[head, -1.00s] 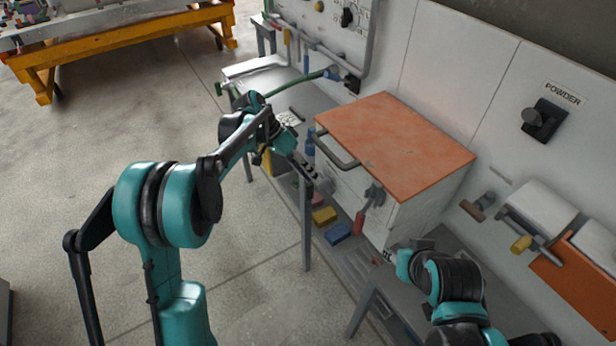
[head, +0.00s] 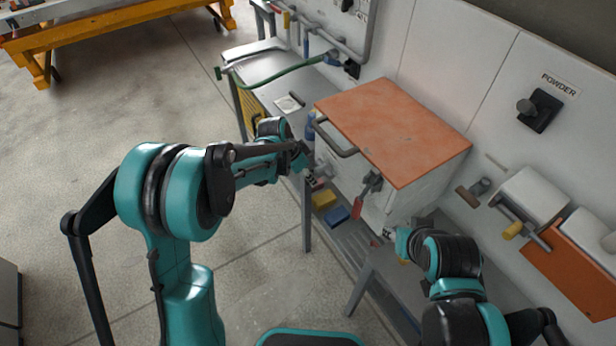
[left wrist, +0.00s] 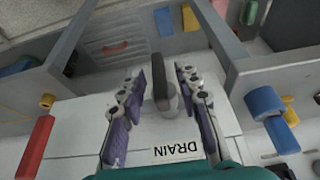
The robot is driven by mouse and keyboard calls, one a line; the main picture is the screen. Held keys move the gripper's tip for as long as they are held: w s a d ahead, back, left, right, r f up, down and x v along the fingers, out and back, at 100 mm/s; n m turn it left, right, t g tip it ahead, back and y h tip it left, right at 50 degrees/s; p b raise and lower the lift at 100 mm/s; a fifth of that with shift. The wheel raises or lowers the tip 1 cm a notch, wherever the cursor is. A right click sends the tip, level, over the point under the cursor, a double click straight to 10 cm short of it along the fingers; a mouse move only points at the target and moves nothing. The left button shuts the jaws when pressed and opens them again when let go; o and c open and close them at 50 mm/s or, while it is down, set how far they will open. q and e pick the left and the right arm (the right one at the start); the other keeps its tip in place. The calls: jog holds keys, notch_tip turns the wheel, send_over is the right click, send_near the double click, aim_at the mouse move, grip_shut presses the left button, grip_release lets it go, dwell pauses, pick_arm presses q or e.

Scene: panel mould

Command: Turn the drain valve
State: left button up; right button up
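The drain valve (left wrist: 162,92) shows in the left wrist view as a grey knob with a dark lever pointing up the picture. A white panel with an upside-down DRAIN label (left wrist: 178,150) lies just below it. My left gripper (left wrist: 160,80) is open, with its purple-padded fingers on either side of the valve. I see gaps beside the lever and cannot tell any contact. In the head view my left gripper (head: 314,180) is near the front of the orange-topped cabinet (head: 395,135); the valve is not distinguishable there. My right gripper (head: 388,233) is small at the cabinet's lower right; its opening is unclear.
A red handle (left wrist: 36,146) and a blue handle (left wrist: 270,116) flank my left gripper. Grey posts (left wrist: 218,38) stand close beyond the fingers. Yellow (head: 324,199) and blue (head: 336,214) blocks lie near the left gripper. Open floor (head: 120,110) lies to the left.

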pick_arm(q)
grip_shut()
dwell(0.4)
jog(key=shift+w+a+f+n+g+h, duration=0.1)
jog(key=shift+n+g+h, duration=0.05)
jog(key=shift+g+h, duration=0.4)
jog(key=shift+w+a+n+g+h, duration=0.1)
jog(key=shift+n+g+h, duration=0.05)
jog(key=shift+g+h, duration=0.4)
jog(key=shift+n+g+h+b, duration=0.4)
jog(key=shift+g+h+b, duration=0.4)
jog(key=shift+g, duration=0.6)
